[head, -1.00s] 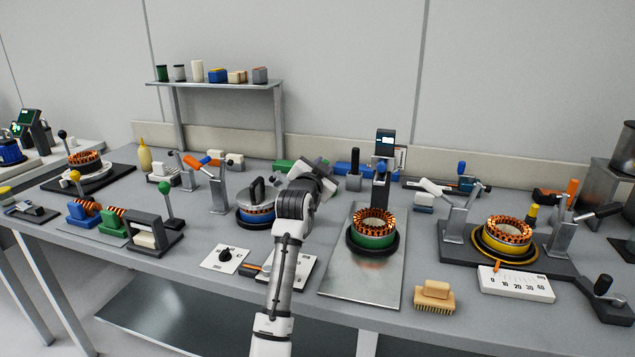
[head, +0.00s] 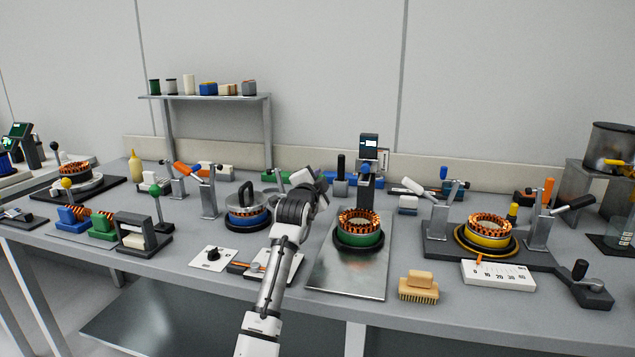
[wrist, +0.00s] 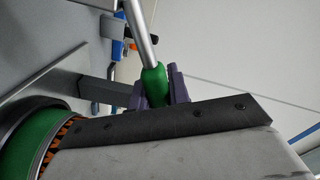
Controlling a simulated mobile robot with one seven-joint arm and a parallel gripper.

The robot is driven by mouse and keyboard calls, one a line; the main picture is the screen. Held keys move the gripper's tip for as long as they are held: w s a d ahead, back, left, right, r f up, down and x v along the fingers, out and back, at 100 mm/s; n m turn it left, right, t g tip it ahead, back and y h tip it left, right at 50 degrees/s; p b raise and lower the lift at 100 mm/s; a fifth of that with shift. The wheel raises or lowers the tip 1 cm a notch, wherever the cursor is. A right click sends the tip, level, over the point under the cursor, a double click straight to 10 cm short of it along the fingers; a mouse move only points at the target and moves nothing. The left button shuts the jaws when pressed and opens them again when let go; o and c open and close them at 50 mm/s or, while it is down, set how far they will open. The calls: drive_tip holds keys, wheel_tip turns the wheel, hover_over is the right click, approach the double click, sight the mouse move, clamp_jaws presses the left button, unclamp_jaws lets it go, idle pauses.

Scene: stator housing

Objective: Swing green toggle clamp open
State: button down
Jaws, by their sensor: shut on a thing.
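In the wrist view, the green handle grip (wrist: 154,82) sits between the two dark purple fingers of my gripper (wrist: 158,90), which is shut on it. A bare metal rod (wrist: 140,32) runs from the grip towards the top of that view. In the head view, my wrist and gripper (head: 303,185) are left of the green stator housing (head: 358,240), and the held grip is hidden there. The green housing also shows at the lower left of the wrist view (wrist: 20,135). The clamp's base and arm are not clearly visible.
A metal plate (head: 343,278) lies under the green housing. A blue housing (head: 246,216) stands left of my arm and a yellow one (head: 486,236) farther right. A dark post (head: 365,190) stands behind the green housing. A brush (head: 418,287) lies near the front edge.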

drive_tip(key=c, duration=1.3)
unclamp_jaws()
drive_tip(key=b+v, duration=0.2)
drive_tip(key=v, duration=1.2)
drive_tip(key=shift+b, duration=0.3)
